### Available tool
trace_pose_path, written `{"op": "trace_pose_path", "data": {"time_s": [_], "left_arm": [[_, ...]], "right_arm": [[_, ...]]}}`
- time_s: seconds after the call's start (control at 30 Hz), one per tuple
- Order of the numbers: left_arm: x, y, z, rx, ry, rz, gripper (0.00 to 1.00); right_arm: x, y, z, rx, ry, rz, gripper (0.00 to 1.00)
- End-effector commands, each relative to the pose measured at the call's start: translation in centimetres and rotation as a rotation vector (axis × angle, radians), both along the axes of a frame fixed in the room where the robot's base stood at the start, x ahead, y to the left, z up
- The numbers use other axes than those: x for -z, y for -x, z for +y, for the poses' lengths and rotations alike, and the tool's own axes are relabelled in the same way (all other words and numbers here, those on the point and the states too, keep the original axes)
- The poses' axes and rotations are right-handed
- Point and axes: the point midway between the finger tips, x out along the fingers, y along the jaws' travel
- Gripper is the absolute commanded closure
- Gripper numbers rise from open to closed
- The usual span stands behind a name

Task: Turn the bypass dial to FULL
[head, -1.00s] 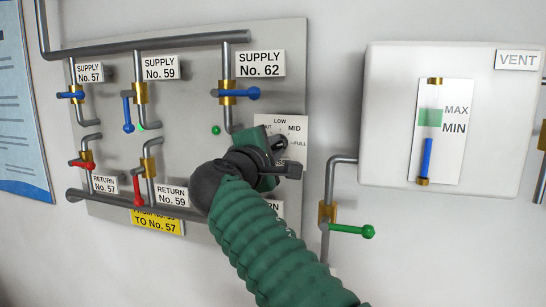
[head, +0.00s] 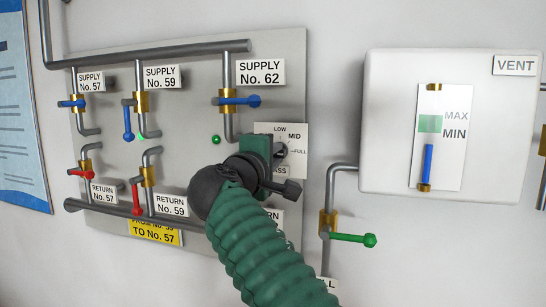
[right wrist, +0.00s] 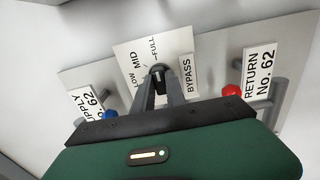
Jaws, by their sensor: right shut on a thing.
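The bypass dial (head: 281,150) sits on a white label plate (head: 296,138) marked LOW, MID and FULL, on the grey panel. My right gripper (head: 277,151) reaches it from below. In the right wrist view, its two grey fingers (right wrist: 160,86) are shut on the dark dial knob (right wrist: 158,70), one on each side. The FULL mark shows just above the knob there. Fingers and gripper hide part of the dial in the head view, and I cannot tell exactly which mark it points to. My left gripper is not in view.
Supply No. 62's blue-handled valve (head: 240,101) is above my right gripper. A pipe with a green-handled valve (head: 350,238) stands right of my arm. The white vent box (head: 375,120) is further right. Return No. 62's red knob (right wrist: 232,90) shows close by in the wrist view.

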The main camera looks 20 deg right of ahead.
Motion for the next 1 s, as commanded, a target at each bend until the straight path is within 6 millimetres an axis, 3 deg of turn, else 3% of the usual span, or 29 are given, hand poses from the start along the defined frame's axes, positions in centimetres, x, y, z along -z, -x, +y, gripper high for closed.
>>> {"op": "trace_pose_path", "data": {"time_s": [0.07, 0.1, 0.23, 0.57, 0.67, 1.0], "left_arm": [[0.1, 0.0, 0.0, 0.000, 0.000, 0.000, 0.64], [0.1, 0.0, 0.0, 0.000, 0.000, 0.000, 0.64], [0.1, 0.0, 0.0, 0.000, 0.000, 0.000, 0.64], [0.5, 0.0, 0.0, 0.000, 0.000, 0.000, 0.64], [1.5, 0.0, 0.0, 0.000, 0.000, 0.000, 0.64], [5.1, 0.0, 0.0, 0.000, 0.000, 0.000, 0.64]], "right_arm": [[1.0, -0.2, 0.2, 0.002, -0.008, 0.017, 1.00], [1.0, -0.2, 0.2, 0.001, -0.008, 0.017, 0.79], [0.8, -0.2, 0.2, 0.000, -0.007, 0.014, 0.62], [0.6, 0.2, 0.5, -0.002, -0.005, 0.007, 0.62], [0.9, 1.6, 1.5, -0.004, -0.005, 0.006, 0.62], [0.9, 9.8, 7.0, -0.007, -0.007, 0.007, 0.62]]}}
